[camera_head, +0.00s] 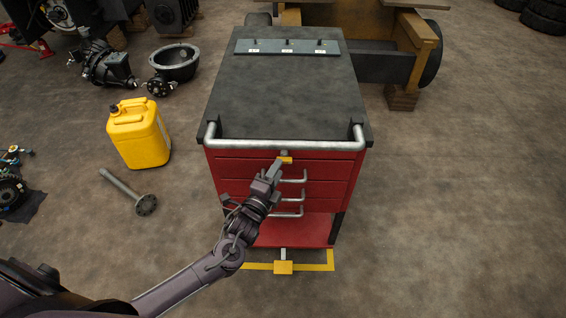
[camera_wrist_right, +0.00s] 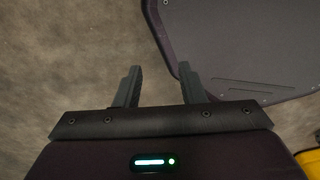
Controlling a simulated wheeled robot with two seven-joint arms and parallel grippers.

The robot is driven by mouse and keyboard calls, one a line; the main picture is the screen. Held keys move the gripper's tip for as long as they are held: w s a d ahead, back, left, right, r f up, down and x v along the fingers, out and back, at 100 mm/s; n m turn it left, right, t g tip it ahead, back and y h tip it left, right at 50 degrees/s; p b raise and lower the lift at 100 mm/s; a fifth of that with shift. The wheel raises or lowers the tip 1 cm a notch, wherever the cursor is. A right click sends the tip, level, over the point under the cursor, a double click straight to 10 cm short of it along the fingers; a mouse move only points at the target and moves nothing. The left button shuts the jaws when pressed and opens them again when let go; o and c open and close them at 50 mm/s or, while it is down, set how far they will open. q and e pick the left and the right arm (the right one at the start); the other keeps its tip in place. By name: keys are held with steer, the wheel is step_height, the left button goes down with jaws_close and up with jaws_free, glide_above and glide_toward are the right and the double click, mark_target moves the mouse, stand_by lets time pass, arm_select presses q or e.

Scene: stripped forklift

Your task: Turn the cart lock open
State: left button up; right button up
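The red tool cart (camera_head: 232,180) with a dark top stands in the middle of the head view. The cart lock (camera_head: 285,159), a small yellow lever under a grey knob, sits on the top of its front face, below the handle bar. My left gripper (camera_head: 275,170) is right at the lock, its fingertips at or very near the yellow lever. Whether the fingers are closed on it cannot be told. My right gripper (camera_wrist_right: 157,85) shows in the right wrist view with its two fingers apart and nothing between them. It is over bare floor.
A metal handle bar (camera_head: 285,145) runs across the cart front, with drawer pulls (camera_head: 292,198) below. A yellow pedal (camera_head: 283,267) is at the cart's foot. A yellow jerrycan (camera_head: 139,134) and a metal shaft (camera_head: 128,190) are on the left floor. The floor on the right is clear.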

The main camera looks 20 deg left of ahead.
mark_target(284, 158)
arm_select(q)
steer(key=w, duration=0.3)
steer(key=shift+w+d, duration=0.25)
steer(key=shift+d, duration=0.05)
arm_select(e)
steer(key=shift+w+d+r, duration=0.1)
steer(key=shift+w+d, duration=0.15)
steer(key=shift+d, duration=0.35)
arm_select(q)
steer(key=shift+c, duration=0.2)
jaws_close()
